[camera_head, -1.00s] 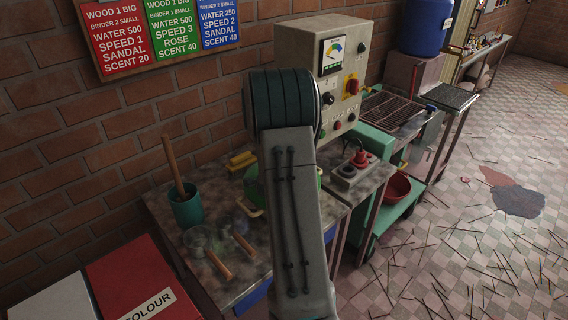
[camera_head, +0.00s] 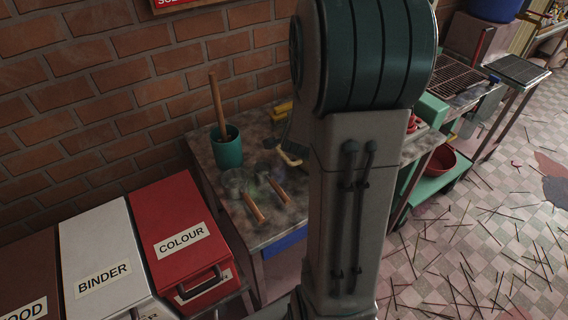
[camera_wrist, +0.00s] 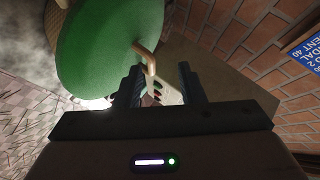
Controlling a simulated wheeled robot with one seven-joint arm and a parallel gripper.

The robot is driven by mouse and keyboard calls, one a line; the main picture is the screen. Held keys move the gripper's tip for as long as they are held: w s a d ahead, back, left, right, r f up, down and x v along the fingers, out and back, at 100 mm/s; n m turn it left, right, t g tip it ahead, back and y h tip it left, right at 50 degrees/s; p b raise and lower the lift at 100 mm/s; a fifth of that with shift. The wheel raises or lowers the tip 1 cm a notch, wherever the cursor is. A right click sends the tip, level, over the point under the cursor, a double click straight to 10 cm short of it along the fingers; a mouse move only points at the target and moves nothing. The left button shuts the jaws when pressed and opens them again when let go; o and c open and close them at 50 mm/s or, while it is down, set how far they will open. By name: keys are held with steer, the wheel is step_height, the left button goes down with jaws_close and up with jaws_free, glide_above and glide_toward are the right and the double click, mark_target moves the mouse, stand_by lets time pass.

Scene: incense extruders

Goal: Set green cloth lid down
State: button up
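The green cloth lid (camera_wrist: 100,45) is a broad green disc that fills the upper left of the wrist view. In the head view my arm hides the lid and most of the gripper; a tan curved piece (camera_head: 290,158) shows left of the arm.
The worktable (camera_head: 228,218) holds a teal cup (camera_head: 227,150) with a wooden stick and wooden-handled tools (camera_head: 253,207). A red COLOUR bin (camera_head: 165,215) and a white BINDER bin (camera_head: 95,235) stand at left. A brick wall is behind. Sticks litter the floor at right.

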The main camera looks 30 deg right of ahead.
steer(key=s+a+r+n+g+y, duration=0.1)
steer(key=s+a+r+n+y, duration=0.1)
steer(key=s+a+n, duration=0.4)
steer(key=s+a+r+n+g+y, duration=0.1)
steer(key=a+r+n+y, duration=0.15)
steer(key=a, duration=0.45)
steer(key=s+a+r+n+g+y, duration=0.1)
steer(key=s+a+n+y, duration=0.25)
steer(key=a+n, duration=0.3)
steer(key=s+a+n+g, duration=0.1)
steer(key=s+n, duration=0.1)
steer(key=s, duration=0.3)
steer(key=s+a+r+n+g, duration=0.1)
steer(key=s+n+g, duration=0.1)
steer(key=s, duration=0.3)
steer(key=shift+s+a+n+h, duration=0.25)
steer(key=shift+a+n+h, duration=0.05)
